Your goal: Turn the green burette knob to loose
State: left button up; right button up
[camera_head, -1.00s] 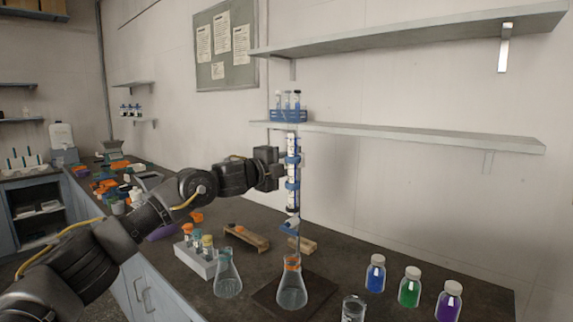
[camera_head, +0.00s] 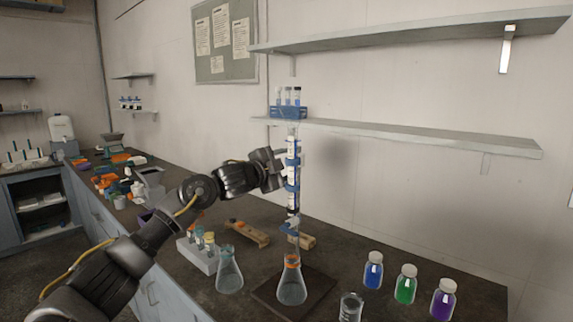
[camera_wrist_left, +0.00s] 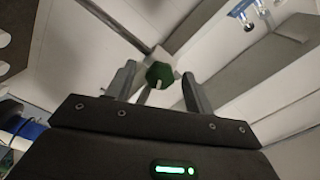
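The burette (camera_head: 292,172) stands upright above a flask (camera_head: 291,284) with an orange band at its neck. Its green knob (camera_wrist_left: 159,74) shows in the left wrist view, with a small white mark at its lower edge. My left gripper (camera_head: 281,160) is beside the upper part of the burette. In the left wrist view my left gripper (camera_wrist_left: 160,88) is open, with one finger on each side of the knob and a gap visible to both. The knob is not distinct in the head view. My right gripper is not in view.
A second flask (camera_head: 228,272) and a white rack of capped tubes (camera_head: 203,254) stand left of the burette. A beaker (camera_head: 351,307) and blue, green (camera_head: 405,285) and purple bottles stand to the right. A wall shelf (camera_head: 420,137) runs behind.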

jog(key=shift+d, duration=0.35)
pick_arm(q)
jog(key=b+v, duration=0.2)
jog(key=v, duration=0.8)
jog(key=shift+s+a+b, duration=0.2)
jog(key=shift+s+b, duration=0.15)
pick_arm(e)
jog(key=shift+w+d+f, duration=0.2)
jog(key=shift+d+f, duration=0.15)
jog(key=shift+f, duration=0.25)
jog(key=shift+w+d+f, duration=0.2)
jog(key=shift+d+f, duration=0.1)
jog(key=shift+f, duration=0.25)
